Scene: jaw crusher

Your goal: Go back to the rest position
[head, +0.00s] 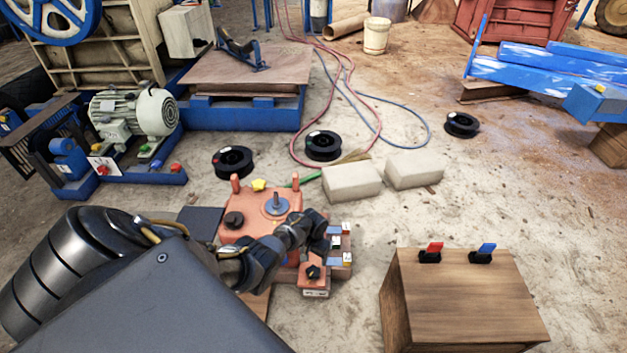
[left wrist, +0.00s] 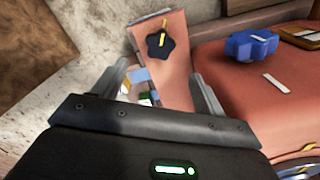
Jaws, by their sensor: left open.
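My left arm comes in from the left of the head view and reaches over an orange machine housing (head: 262,207). My left gripper (head: 318,236) is above the right part of that housing. In the left wrist view the left gripper (left wrist: 155,82) has its two fingers apart, with nothing held between them. A black star knob (left wrist: 160,44) on an orange bracket lies beyond the fingertips. A blue knob (left wrist: 251,45) sits on the orange surface to the right. The arm hides part of the housing. My right gripper is in neither view.
A wooden box (head: 460,300) with a red clip (head: 431,252) and a blue clip (head: 483,254) on top stands at right. Two pale blocks, one of them nearer (head: 351,181), and black spools (head: 323,146) lie behind the housing. Open floor (head: 520,200) is at right.

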